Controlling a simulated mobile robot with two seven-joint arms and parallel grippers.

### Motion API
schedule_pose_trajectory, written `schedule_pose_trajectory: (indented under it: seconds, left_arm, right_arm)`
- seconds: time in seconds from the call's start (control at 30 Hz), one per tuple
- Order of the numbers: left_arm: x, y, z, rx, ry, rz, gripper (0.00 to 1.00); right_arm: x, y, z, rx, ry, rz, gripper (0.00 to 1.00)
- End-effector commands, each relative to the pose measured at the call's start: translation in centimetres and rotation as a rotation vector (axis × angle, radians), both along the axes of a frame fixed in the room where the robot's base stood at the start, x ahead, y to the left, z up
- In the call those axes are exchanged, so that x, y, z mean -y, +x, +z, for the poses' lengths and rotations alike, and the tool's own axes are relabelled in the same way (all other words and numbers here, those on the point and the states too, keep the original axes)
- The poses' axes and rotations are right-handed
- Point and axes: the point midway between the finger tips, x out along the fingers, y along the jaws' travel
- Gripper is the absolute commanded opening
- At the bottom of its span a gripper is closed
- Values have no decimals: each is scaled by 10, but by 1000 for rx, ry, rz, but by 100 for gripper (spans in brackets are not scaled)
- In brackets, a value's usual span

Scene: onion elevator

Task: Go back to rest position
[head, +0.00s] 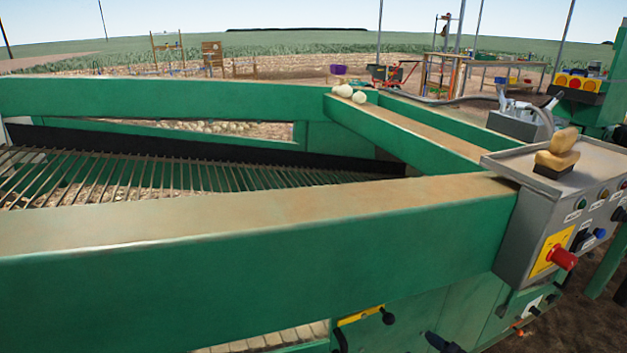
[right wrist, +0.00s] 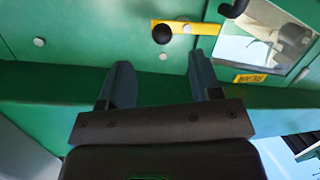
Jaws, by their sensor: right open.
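My right gripper (right wrist: 158,65) is open in the right wrist view, its two dark blue fingers apart with nothing between them. It faces the green panel (right wrist: 85,30) of the machine, close to a yellow lever bar with a black knob (right wrist: 163,34). The same yellow bar (head: 360,315) shows low in the head view, where dark tips that look like my right gripper's fingers poke in at the bottom edge. My left gripper is in neither view.
The green machine frame (head: 260,240) spans the head view, with a slatted conveyor (head: 150,180) behind it. A grey control box (head: 530,225) with a red knob stands at right, a yellowish object (head: 557,152) on top. Pale onions (head: 350,93) rest on the far beam.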

Motion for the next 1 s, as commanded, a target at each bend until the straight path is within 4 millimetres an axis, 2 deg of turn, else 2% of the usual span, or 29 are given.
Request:
schedule_pose_trajectory:
  seconds: [0.1,0.17,0.47,0.63,1.0]
  left_arm:
    - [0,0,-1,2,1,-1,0]
    - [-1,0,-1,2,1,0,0]
    - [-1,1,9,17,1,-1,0]
    - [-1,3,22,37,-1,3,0]
    - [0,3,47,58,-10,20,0]
  right_arm:
    - [-11,2,14,-1,-45,-17,58]
    - [-16,-4,19,-11,-59,-33,58]
    - [-25,-60,33,-101,-70,-149,58]
    - [-21,-109,39,-180,-51,-246,58]
    - [5,-228,44,-353,34,-480,58]
